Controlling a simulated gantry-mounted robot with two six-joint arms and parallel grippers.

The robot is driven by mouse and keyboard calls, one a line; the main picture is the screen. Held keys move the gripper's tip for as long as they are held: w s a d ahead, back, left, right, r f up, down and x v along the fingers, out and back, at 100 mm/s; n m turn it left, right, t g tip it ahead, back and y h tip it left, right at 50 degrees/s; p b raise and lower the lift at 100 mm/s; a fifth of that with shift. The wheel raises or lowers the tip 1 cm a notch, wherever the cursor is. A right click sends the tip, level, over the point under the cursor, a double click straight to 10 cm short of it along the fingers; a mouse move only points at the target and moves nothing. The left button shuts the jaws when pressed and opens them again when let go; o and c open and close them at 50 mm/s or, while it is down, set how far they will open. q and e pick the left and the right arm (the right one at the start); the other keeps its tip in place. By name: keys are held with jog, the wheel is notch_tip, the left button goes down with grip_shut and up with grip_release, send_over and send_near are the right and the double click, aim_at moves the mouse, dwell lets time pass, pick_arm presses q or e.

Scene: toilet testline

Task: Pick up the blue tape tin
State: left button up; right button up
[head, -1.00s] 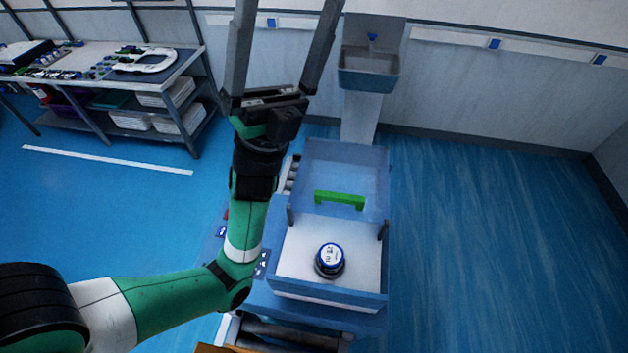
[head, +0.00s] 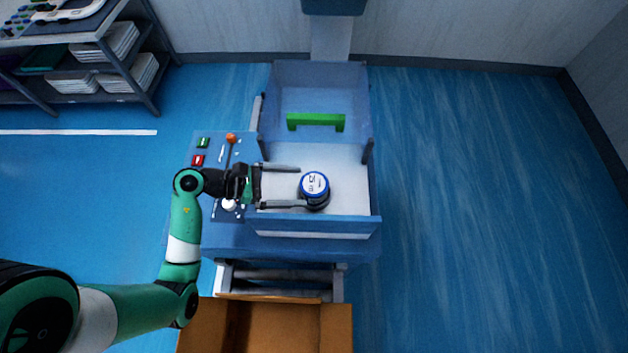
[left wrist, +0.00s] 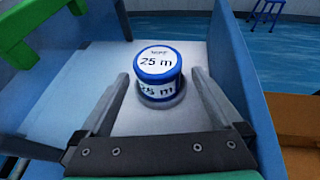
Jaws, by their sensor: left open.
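The blue tape tin (head: 314,185) has a white label and a blue rim. It stands upright on a dark round base in the white-floored bay of the blue machine. In the left wrist view the tin (left wrist: 157,67) reads "25 m" and sits just beyond the fingertips, centred between them. My left gripper (head: 300,187) reaches in from the left, low over the bay floor, with its fingers spread and pointing at the tin. The left gripper (left wrist: 160,82) is open and holds nothing. My right gripper is not in view.
The bay has a raised blue front wall (head: 320,225) and a lid with a green handle (head: 315,121) behind. A control panel with a red button (head: 197,160) and an orange-topped lever (head: 231,138) lies left. An open cardboard box (head: 275,325) stands in front, below rollers.

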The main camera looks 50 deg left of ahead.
aim_at(325, 184)
pick_arm(q)
jog(key=x, duration=0.5)
jog(key=r+x, duration=0.1)
jog(key=x, duration=0.2)
jog(key=shift+w+d+f, duration=0.1)
jog(key=shift+w+f, duration=0.05)
jog(key=shift+w, duration=0.3)
jog(key=c, duration=1.4)
